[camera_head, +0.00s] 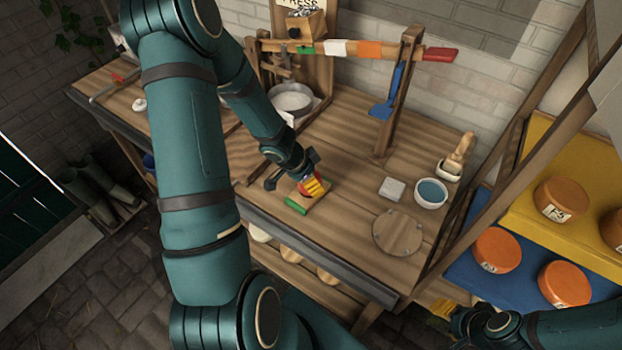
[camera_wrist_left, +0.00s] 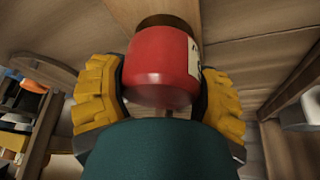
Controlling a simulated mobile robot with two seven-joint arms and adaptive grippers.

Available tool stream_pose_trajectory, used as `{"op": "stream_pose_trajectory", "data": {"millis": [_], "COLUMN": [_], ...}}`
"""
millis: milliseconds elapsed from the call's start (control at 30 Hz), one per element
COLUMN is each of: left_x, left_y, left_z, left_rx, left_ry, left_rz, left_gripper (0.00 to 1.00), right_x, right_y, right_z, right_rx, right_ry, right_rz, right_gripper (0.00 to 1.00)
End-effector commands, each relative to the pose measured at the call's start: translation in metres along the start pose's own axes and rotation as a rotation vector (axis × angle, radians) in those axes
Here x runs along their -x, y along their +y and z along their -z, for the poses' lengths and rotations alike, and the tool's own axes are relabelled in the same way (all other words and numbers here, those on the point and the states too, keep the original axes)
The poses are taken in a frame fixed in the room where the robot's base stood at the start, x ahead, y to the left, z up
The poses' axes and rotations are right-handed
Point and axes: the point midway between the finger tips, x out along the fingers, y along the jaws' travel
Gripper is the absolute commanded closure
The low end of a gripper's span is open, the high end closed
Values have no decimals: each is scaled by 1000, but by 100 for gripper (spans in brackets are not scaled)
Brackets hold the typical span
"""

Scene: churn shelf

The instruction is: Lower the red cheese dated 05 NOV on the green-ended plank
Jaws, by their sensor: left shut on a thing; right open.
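My left gripper (camera_head: 312,186) is low over the workbench, at the green-ended plank (camera_head: 297,205). In the left wrist view its yellow fingers are shut on a red cheese (camera_wrist_left: 158,68), one on each side. A white label (camera_wrist_left: 194,62) shows at the cheese's edge, but its date cannot be read. The cheese is mostly hidden behind the fingers in the head view, and I cannot tell whether it touches the plank. My right gripper (camera_head: 445,308) is open and empty at the lower right, by the blue shelf.
A post (camera_head: 398,95) carries a beam with coloured bands over the bench. A grey block (camera_head: 392,188), a blue-filled bowl (camera_head: 431,192) and a round wooden board (camera_head: 397,233) lie right of the plank. Orange cheeses (camera_head: 497,250) stand on blue and yellow shelves. A pot (camera_head: 292,101) stands behind.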

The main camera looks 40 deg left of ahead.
Motion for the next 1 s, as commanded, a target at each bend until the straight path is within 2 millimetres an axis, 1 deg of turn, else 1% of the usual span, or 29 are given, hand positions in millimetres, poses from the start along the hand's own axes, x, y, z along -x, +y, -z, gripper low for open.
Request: {"op": "stream_pose_trajectory", "data": {"millis": [567, 1000], "left_x": [-1, -6], "left_y": [0, 0], "left_z": [0, -3], "left_rx": [0, 0], "left_ry": [0, 0], "left_rz": [1, 1], "left_gripper": [76, 76], "right_x": [-1, -6], "right_y": [0, 2], "right_z": [0, -1], "right_rx": [1, 1], "right_ry": [1, 1], "right_rz": [0, 0], "right_gripper": [53, 53]}}
